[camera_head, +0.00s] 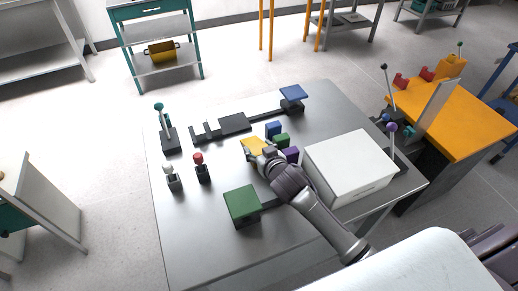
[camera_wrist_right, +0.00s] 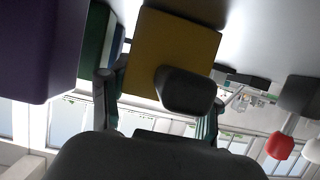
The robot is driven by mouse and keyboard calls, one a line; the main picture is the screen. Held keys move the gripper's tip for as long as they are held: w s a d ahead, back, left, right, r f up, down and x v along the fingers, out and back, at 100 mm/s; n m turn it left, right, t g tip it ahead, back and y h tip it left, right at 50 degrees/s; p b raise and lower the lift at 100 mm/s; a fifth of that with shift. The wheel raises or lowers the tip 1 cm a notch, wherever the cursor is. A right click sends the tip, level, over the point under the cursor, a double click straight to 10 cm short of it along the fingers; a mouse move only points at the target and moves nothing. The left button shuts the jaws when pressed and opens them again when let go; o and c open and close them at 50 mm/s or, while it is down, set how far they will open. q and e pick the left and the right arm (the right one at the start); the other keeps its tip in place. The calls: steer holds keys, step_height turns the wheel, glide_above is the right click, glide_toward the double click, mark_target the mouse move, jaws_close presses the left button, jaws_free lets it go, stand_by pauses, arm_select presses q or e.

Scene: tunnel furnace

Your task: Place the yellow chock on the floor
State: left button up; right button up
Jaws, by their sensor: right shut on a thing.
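The yellow chock (camera_head: 251,144) is on the grey metal table (camera_head: 190,235), in front of the blue and green blocks. My right gripper (camera_head: 264,156) reaches in from the lower right and is shut on the yellow chock. In the right wrist view the yellow chock (camera_wrist_right: 172,52) fills the upper middle, between the fingers of my right gripper (camera_wrist_right: 150,85). Whether the chock touches the tabletop is hard to tell. My left gripper is not in view.
Blue (camera_head: 273,128), green (camera_head: 281,140) and purple (camera_head: 291,154) blocks stand close beside the gripper. A white box (camera_head: 348,165) is at right, a green plate (camera_head: 241,202) in front. Levers stand at left. Bare floor (camera_head: 110,160) lies left of the table.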

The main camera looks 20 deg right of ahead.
steer(key=o, duration=1.3)
steer(key=shift+f, duration=0.1)
